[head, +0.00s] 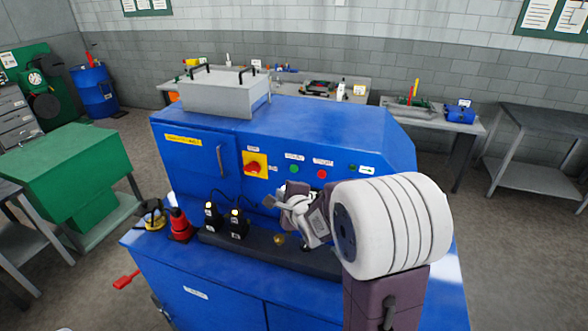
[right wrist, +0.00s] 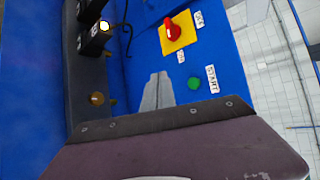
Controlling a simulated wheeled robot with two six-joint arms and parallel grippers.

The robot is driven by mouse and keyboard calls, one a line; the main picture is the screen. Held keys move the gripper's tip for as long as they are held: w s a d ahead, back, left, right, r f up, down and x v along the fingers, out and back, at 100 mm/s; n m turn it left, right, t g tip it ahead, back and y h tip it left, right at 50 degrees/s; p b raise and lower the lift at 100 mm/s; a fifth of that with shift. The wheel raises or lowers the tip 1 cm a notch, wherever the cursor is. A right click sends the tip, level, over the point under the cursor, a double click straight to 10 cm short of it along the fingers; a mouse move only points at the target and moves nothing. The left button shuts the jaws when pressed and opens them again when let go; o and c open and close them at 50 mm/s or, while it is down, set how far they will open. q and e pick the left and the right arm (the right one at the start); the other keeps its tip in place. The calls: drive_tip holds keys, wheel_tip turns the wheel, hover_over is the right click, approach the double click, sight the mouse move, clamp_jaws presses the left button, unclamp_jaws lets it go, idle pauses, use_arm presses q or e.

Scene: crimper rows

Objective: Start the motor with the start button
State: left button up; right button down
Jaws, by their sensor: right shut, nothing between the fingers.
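The green start button (head: 294,169) sits on the front panel of the blue machine (head: 330,130). In the right wrist view it is the green round button (right wrist: 194,83) beside a START label. A red button (head: 322,174) is to its right in the head view. My right gripper (head: 269,201) is shut and empty in front of the panel, below and left of the start button, apart from it in the picture. In the right wrist view the grey fingers (right wrist: 157,92) appear left of the button. My left gripper is not in view.
A red rotary switch on a yellow plate (head: 255,165) is left of the button. A grey box (head: 210,92) is on top.

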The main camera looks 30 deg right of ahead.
sight(294, 169)
drive_tip(key=w+d+p, duration=0.1)
drive_tip(key=w+d, duration=0.1)
drive_tip(key=d, duration=0.1)
drive_tip(key=w+d+p, duration=0.2)
drive_tip(key=w+d, duration=0.1)
drive_tip(key=shift+w+d+r, duration=0.1)
drive_tip(key=shift+w, duration=0.15)
idle(0.5)
idle(0.3)
idle(1.1)
drive_tip(key=shift+w+d+p, duration=0.3)
drive_tip(key=shift+d+p, duration=0.05)
drive_tip(key=shift+p, duration=0.25)
